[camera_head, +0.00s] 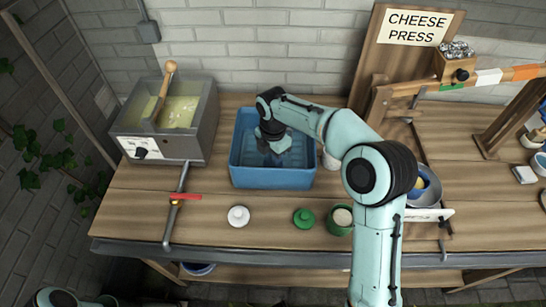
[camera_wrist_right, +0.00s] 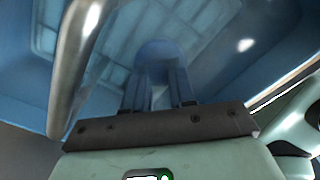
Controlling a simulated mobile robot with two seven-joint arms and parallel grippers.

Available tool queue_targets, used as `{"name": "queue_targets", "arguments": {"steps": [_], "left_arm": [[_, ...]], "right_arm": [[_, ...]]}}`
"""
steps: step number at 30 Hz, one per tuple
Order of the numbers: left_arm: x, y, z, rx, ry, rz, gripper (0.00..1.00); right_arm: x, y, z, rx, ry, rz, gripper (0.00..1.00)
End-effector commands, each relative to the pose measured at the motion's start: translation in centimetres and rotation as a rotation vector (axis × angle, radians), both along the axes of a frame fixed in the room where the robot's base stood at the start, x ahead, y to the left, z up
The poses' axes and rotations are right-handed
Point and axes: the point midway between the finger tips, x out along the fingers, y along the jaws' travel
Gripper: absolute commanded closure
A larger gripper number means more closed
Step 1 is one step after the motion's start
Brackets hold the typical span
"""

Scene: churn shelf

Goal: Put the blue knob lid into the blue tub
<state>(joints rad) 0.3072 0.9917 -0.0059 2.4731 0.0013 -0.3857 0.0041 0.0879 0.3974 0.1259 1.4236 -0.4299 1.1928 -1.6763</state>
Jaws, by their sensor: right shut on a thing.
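The blue tub (camera_head: 272,178) stands on the bench left of centre, open at the top. My right arm reaches over its rim, and my right gripper (camera_head: 276,156) points down inside it. In the right wrist view my right gripper (camera_wrist_right: 158,78) is shut on the blue knob lid (camera_wrist_right: 158,47), a rounded blue shape at the fingertips, with the tub's blue walls (camera_wrist_right: 225,45) around it. How close the lid is to the tub floor I cannot tell. In the head view the gripper mostly hides the lid. My left gripper is not in view.
A white knob lid (camera_head: 238,216) and a green knob lid (camera_head: 304,218) lie in front of the tub, beside a green pot (camera_head: 340,220). A grey vat (camera_head: 190,140) stands left. A metal bowl (camera_head: 428,188) and the cheese press (camera_head: 470,85) are right.

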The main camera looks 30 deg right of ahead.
Motion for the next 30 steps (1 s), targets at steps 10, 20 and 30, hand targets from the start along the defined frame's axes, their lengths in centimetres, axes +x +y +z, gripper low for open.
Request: {"name": "queue_targets", "arguments": {"steps": [10,20,30], "left_arm": [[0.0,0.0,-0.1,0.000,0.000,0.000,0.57],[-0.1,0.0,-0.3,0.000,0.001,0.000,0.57],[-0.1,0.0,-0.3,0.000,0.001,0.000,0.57]], "right_arm": [[0.0,0.0,-0.3,0.000,0.000,0.000,1.00],[0.0,0.0,-1.2,0.000,0.001,-0.001,1.00],[0.0,0.0,-1.1,0.000,0.000,-0.001,0.50]]}}
